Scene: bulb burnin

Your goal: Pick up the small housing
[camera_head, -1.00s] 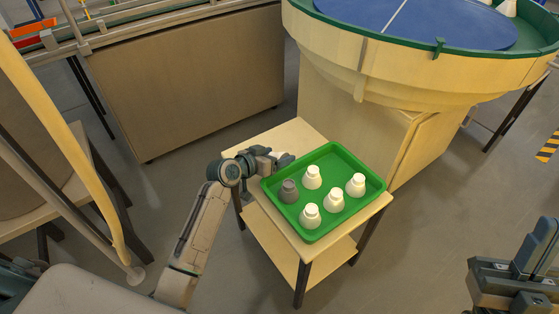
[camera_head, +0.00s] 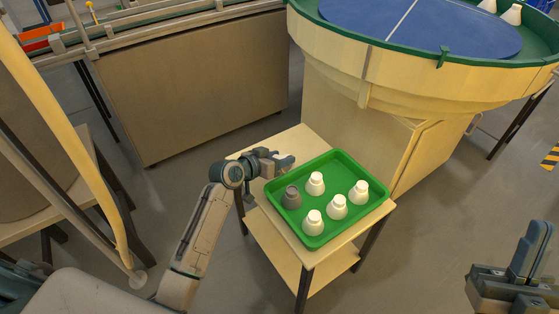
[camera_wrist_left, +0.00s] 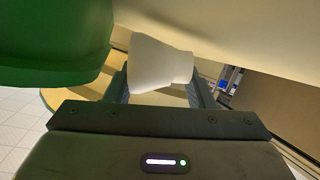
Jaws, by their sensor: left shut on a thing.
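My left gripper (camera_head: 277,163) is at the left back edge of the green tray (camera_head: 345,155). In the left wrist view, a white small housing (camera_wrist_left: 158,65) sits between its two fingers, and the gripper is shut on it. In the head view the gripper mostly hides this housing. Several white housings, one of them at the front (camera_head: 313,224), and one dark grey housing (camera_head: 292,198) stand upright in the tray. My right gripper (camera_head: 530,250) is at the far right, away from the tray; its finger gap is unclear.
The tray lies on a small wooden table (camera_head: 302,140). A large round wooden stand with a blue top (camera_head: 420,28) and green rim rises behind it. A conveyor (camera_head: 165,18) runs along the back left. Open floor (camera_head: 420,250) lies to the right.

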